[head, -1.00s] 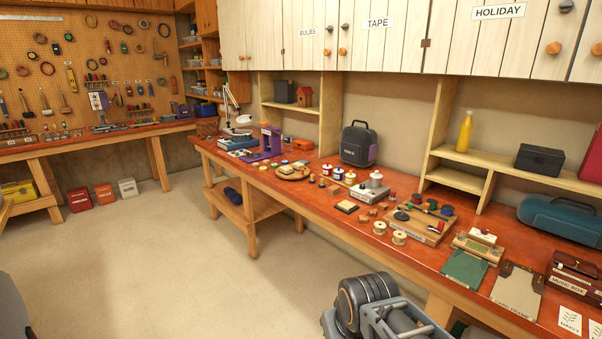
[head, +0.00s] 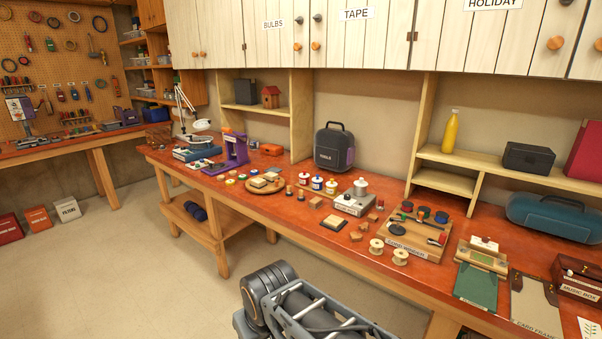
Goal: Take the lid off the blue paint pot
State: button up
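The blue paint pot (head: 317,183) is a small white pot with a blue band, standing upright on the red-brown workbench (head: 290,222). It is the middle one of a short row, between a red-banded pot (head: 304,179) and a yellow-banded pot (head: 331,187). Its top is too small to tell the lid clearly. My gripper is out of view; only a grey part of my arm shows at the bottom, well in front of the bench and apart from the pots.
A dark toolbox (head: 334,148) stands behind. The floor (head: 150,285) at left is clear.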

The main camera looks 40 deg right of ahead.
aim_at(317, 179)
jog(key=i, duration=3.05)
jog(key=z, duration=2.65)
